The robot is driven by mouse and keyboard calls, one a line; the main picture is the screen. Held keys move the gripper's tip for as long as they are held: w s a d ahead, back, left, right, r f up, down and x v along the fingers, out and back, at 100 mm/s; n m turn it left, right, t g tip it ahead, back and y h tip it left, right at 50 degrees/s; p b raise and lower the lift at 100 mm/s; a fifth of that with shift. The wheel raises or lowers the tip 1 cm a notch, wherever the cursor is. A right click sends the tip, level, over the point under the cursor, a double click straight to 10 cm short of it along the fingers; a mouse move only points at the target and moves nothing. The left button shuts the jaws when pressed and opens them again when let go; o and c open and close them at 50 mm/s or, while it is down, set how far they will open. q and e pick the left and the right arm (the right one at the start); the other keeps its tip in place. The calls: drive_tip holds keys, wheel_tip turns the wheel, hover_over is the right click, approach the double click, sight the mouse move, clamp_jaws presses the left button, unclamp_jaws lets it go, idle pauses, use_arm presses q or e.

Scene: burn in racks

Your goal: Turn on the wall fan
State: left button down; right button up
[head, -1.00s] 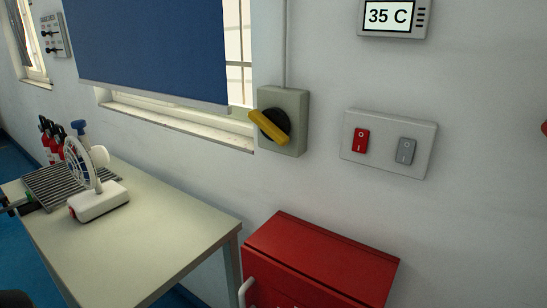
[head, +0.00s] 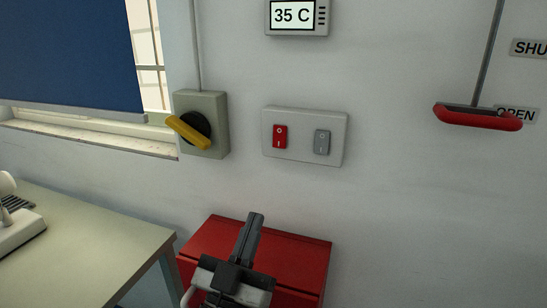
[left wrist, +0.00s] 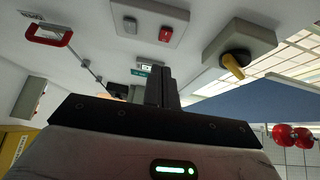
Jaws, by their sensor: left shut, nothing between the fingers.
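A white switch plate (head: 304,151) on the wall holds a red rocker switch (head: 280,137) on the left and a grey rocker switch (head: 321,142) on the right. The plate also shows in the left wrist view (left wrist: 150,12). A grey box with a yellow rotary handle (head: 188,132) is left of the plate. My left gripper (head: 255,218) is shut and empty, pointing up in front of the red cabinet. It appears below the switches in the picture and apart from them. No wall fan is recognisable in these views. My right gripper is not in view.
A red cabinet (head: 215,238) stands against the wall. A table (head: 110,240) with part of a white desk fan (head: 18,232) is at left. A red pull handle (head: 478,117) hangs at right near an OPEN label. A 35 C display (head: 293,16) is above the plate.

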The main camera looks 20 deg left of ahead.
use_arm(q)
drive_tip(key=shift+a+r+n+t+y, duration=0.3)
drive_tip(key=shift+r+y, duration=0.2)
drive_tip(key=shift+r, duration=0.15)
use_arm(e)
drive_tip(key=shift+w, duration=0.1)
use_arm(q)
drive_tip(key=p, duration=0.3)
approach(279, 139)
wheel_tip(279, 139, up, 4)
drive_tip(key=w, duration=0.3)
drive_tip(key=shift+w+f, duration=0.1)
drive_tip(key=shift+w, duration=0.1)
drive_tip(key=shift+w+d+f, duration=0.1)
drive_tip(key=shift+w+f, duration=0.05)
drive_tip(key=shift+w, duration=0.35)
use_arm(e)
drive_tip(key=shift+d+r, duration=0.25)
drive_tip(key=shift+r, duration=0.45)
